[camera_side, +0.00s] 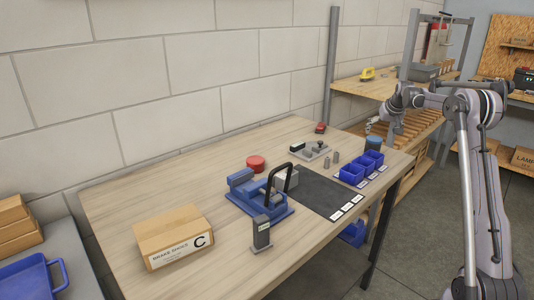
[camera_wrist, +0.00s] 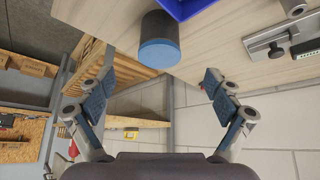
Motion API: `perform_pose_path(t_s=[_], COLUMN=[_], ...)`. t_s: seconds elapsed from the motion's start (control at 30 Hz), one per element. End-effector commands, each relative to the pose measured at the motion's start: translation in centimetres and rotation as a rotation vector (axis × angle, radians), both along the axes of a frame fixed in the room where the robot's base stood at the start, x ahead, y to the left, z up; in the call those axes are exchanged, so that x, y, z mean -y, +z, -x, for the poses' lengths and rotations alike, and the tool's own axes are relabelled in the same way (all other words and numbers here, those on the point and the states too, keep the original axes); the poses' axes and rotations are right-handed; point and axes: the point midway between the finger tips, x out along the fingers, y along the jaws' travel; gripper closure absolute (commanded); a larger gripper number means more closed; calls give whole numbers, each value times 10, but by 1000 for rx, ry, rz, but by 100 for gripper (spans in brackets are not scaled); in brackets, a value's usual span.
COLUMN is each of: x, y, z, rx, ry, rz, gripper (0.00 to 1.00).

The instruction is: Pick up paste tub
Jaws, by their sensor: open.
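A dark round tub with a blue lid, which I take as the paste tub (camera_side: 373,144), stands at the far right corner of the wooden workbench, beside the blue bins. In the wrist view the tub (camera_wrist: 159,42) is at the top centre, ahead of the fingers and roughly midway between them. My gripper (camera_wrist: 158,84) is open and empty, with its two blue-padded fingers wide apart. In the side view my gripper (camera_side: 376,124) hangs just above and beside the tub. I see no contact with it.
Blue bins (camera_side: 362,167) sit close to the tub; one blue bin edge (camera_wrist: 186,6) shows in the wrist view. A blue clamp device (camera_side: 258,194) and a cardboard box (camera_side: 173,237) stand nearer.

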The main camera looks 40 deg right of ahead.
Motion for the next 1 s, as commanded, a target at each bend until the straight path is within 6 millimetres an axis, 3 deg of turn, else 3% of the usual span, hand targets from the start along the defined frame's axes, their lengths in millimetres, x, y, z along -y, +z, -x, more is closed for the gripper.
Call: perform_pose_path(t_s=[0.3, 0.57, 1.0], x=[16, 21, 41], y=[-35, -46, -81], z=[-16, -22, -40], rx=[0, 0, 0], ry=[0, 1, 1], rz=[0, 0, 0], gripper=[9, 9, 9])
